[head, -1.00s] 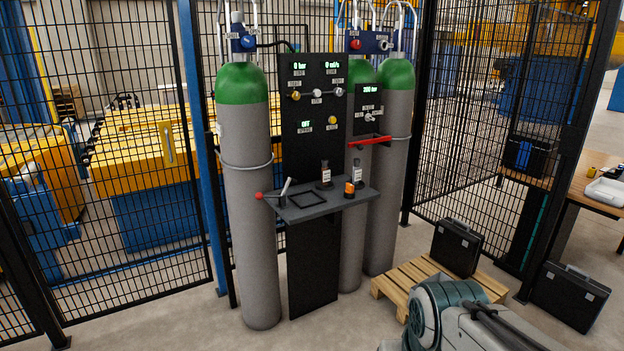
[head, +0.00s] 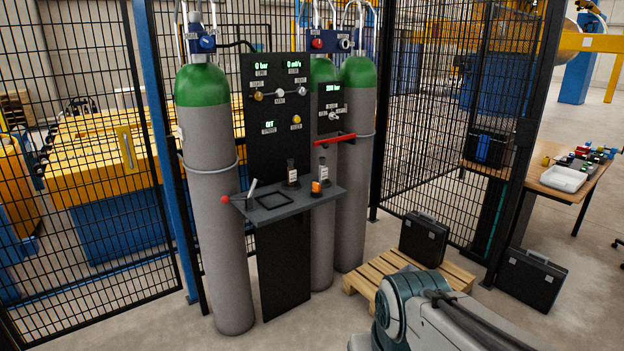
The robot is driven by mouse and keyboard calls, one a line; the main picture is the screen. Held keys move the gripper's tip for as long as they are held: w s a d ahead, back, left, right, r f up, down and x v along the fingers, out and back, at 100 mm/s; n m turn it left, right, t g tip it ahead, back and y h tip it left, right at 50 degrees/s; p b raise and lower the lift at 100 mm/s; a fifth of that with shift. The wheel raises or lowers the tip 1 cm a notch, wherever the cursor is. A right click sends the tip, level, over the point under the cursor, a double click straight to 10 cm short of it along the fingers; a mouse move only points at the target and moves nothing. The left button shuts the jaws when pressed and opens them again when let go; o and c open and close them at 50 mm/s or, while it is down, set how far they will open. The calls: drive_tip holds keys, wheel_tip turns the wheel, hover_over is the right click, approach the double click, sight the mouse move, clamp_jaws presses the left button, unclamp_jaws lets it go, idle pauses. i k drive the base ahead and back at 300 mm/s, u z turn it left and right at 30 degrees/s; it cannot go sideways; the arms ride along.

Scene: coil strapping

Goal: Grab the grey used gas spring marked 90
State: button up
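I cannot make out a grey gas spring marked 90 in the head view. Several small coloured and dark pieces (head: 588,156) lie on the wooden table (head: 533,177) at the right, too small to identify or read. Two dark upright pieces with pale labels, one at the left (head: 292,174) and one at the right (head: 323,171), stand on the shelf (head: 290,208) of the black panel; their labels are unreadable. My gripper is out of view; only part of my arm shows at the bottom right.
A white tray (head: 562,179) sits on the table's near side. Tall green-topped grey cylinders (head: 212,190) flank the black panel (head: 278,120). A wooden pallet (head: 362,280) with a black case (head: 423,238) and another case (head: 530,280) stand on the floor. Mesh fencing (head: 425,110) surrounds them.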

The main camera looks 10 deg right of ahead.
sight(322, 181)
drive_tip(key=z, duration=0.05)
drive_tip(key=i, duration=3)
drive_tip(key=z, duration=0.15)
